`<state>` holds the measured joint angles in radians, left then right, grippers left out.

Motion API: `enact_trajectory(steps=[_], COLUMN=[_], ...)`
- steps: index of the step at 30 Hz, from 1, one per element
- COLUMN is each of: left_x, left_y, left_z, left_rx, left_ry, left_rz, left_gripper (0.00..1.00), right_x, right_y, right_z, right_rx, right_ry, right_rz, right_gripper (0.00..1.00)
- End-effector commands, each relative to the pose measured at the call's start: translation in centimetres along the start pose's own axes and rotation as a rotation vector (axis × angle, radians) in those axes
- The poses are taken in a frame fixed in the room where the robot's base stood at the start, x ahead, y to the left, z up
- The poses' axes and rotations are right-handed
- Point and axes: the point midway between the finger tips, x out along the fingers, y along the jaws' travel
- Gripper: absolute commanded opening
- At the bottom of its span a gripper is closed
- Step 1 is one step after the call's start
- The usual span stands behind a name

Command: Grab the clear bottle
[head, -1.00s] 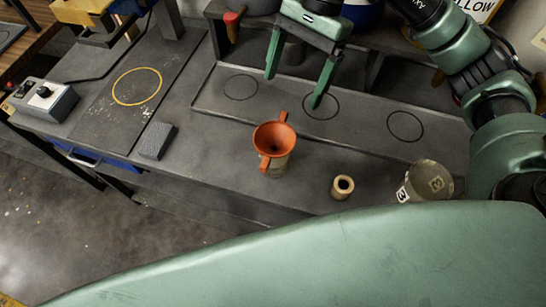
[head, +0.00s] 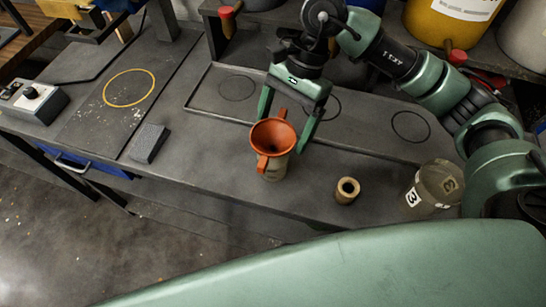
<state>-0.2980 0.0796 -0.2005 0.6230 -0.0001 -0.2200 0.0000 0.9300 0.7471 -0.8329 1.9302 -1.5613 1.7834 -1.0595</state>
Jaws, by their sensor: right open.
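An orange funnel (head: 273,138) sits on top of a small clear, pale bottle (head: 273,172) near the front edge of the grey bench. The funnel hides the bottle's upper part. My right gripper (head: 282,135) is open, with its green fingers pointing down just behind and to either side of the funnel. I see no firm contact, and the fingertips are partly hidden by the funnel. A wider clear container (head: 432,188) with a number 3 label stands at the right, beside my right arm. My left gripper is out of view.
A tan ring-shaped piece (head: 347,190) stands right of the bottle. A grey block (head: 149,143) and a yellow circle (head: 130,88) lie at left. A grey switch box (head: 33,103) is farther left. Buckets, one yellow (head: 446,22), stand on the rear shelf.

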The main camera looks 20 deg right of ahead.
Motion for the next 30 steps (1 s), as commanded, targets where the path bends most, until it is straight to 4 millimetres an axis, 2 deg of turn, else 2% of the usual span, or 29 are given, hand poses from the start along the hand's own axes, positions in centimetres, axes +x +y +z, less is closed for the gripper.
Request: enact_trajectory(steps=[5,10,15,23,30], left_x=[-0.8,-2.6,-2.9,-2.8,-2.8], left_y=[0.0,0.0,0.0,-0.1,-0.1], left_z=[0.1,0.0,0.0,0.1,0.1], left_rx=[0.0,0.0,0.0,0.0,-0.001], left_ry=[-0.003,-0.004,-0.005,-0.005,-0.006], left_rz=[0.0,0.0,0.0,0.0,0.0], left_gripper=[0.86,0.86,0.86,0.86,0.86], right_x=[1.1,3.5,5.5,5.8,5.8], right_y=[0.1,0.3,0.2,0.2,0.2], right_z=[0.1,0.0,-0.2,-0.3,-0.3], right_rx=[0.0,0.0,0.001,-0.001,-0.001], right_ry=[-0.001,-0.002,0.0,0.001,0.001], right_rz=[0.003,0.005,0.001,-0.001,-0.001], right_gripper=[0.86,0.86,0.86,0.86,0.19])
